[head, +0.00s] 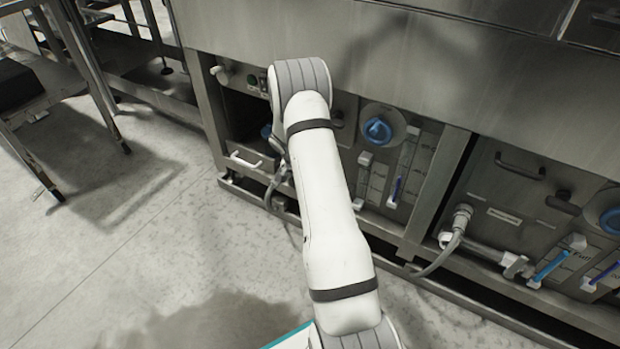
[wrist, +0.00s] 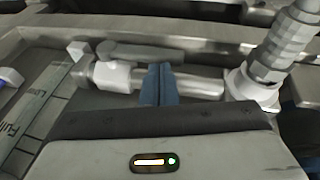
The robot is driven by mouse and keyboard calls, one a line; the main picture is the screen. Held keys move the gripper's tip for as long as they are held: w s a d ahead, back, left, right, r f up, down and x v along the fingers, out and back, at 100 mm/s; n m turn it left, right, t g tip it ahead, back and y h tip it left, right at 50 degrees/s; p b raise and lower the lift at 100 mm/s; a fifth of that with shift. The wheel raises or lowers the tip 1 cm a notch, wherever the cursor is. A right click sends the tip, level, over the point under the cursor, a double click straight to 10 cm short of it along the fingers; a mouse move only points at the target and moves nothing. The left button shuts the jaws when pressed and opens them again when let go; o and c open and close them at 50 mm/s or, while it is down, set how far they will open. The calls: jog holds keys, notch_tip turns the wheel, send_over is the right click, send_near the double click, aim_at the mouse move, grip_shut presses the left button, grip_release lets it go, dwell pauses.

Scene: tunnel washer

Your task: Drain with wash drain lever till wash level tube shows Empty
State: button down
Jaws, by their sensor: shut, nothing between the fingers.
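In the wrist view, my gripper (wrist: 158,72) is shut and empty, its dark blue fingers together in front of a metal drain pipe (wrist: 200,84). A flat grey lever (wrist: 152,53), apparently the wash drain lever, lies along the pipe just beyond the fingertips. I cannot tell if they touch. A level panel (wrist: 38,100) with "Full" lettering stands to the left, partly cut off. In the head view, my arm hides the gripper and lever. The level tube (head: 365,178) beside the arm shows no clear blue. The tube to its right (head: 396,188) shows blue low down.
A hose fitting (wrist: 262,85) stands right of the pipe in the wrist view. In the head view, a second unit at right has a hose (head: 446,250) and a blue-filled tube (head: 551,265). A metal rack (head: 65,75) stands at the left. The floor (head: 110,250) there is clear.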

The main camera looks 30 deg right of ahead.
notch_tip(320, 180, up, 5)
jog(key=shift+w+p, duration=0.1)
jog(key=shift+p, duration=0.9)
jog(key=s+a+r+n+y+p, duration=0.1)
jog(key=s+a+r+n+p, duration=0.3)
jog(key=r, duration=1)
jog(key=s+a+r+m+t+p, duration=0.1)
jog(key=s+a+r+p, duration=0.2)
jog(key=a+r+p, duration=0.7)
jog(key=s+r+n+y+p, duration=0.1)
jog(key=s+r+n+p, duration=0.2)
jog(key=r, duration=1.4)
jog(key=s+a+r+n+p, duration=0.1)
jog(key=s+a+r+p, duration=0.2)
jog(key=s+r+p, duration=0.2)
jog(key=s+a+r+n+t+y+p, duration=0.1)
jog(key=s+a+r+n+p, duration=0.1)
jog(key=s+r+p, duration=0.3)
jog(key=s+a+r+n+t+y+p, duration=0.1)
jog(key=s+a+r+p, duration=0.4)
jog(key=s+r, duration=0.5)
jog(key=shift+s+r+n+p, duration=0.3)
jog(key=shift+s+n+p, duration=0.2)
jog(key=shift+n+p, duration=0.1)
